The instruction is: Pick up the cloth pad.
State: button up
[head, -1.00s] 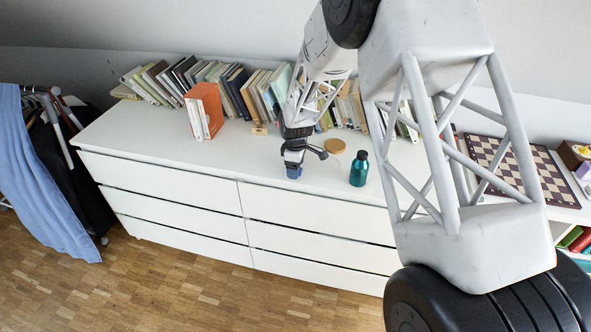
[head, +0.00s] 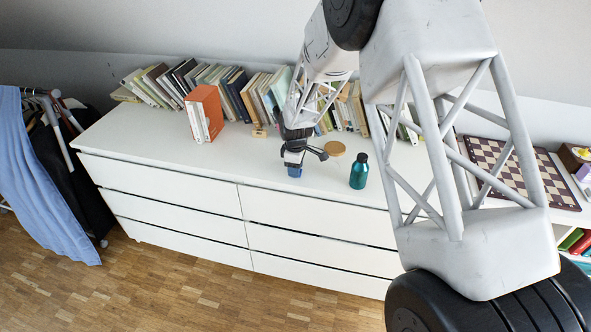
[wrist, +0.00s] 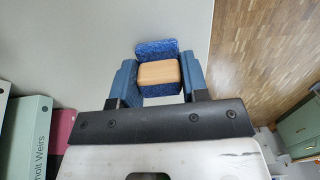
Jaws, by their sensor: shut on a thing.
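The cloth pad (wrist: 157,48) is a blue, speckled piece with a tan wooden-looking block (wrist: 159,73) on it. It shows in the wrist view between the two blue fingers of my gripper (wrist: 159,66). My gripper is shut on the pad, with one finger on each side. In the head view my gripper (head: 295,168) points down over the white dresser top, left of the teal bottle. The pad cannot be told apart from the blue fingers there. I cannot tell whether the pad touches the top.
The white dresser (head: 165,157) has its drawers shut. An orange book (head: 205,113) and a row of books line the back. The left dresser top is clear.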

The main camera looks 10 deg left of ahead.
jog(key=shift+r, duration=0.4)
notch_tip(320, 180, up, 2)
jog(key=shift+r, duration=0.1)
jog(key=s+d, duration=0.3)
jog(key=s, duration=0.4)
jog(key=s+d+r, duration=0.1)
jog(key=s+d, duration=0.3)
jog(key=s, duration=0.3)
jog(key=shift+s+d+r, duration=0.15)
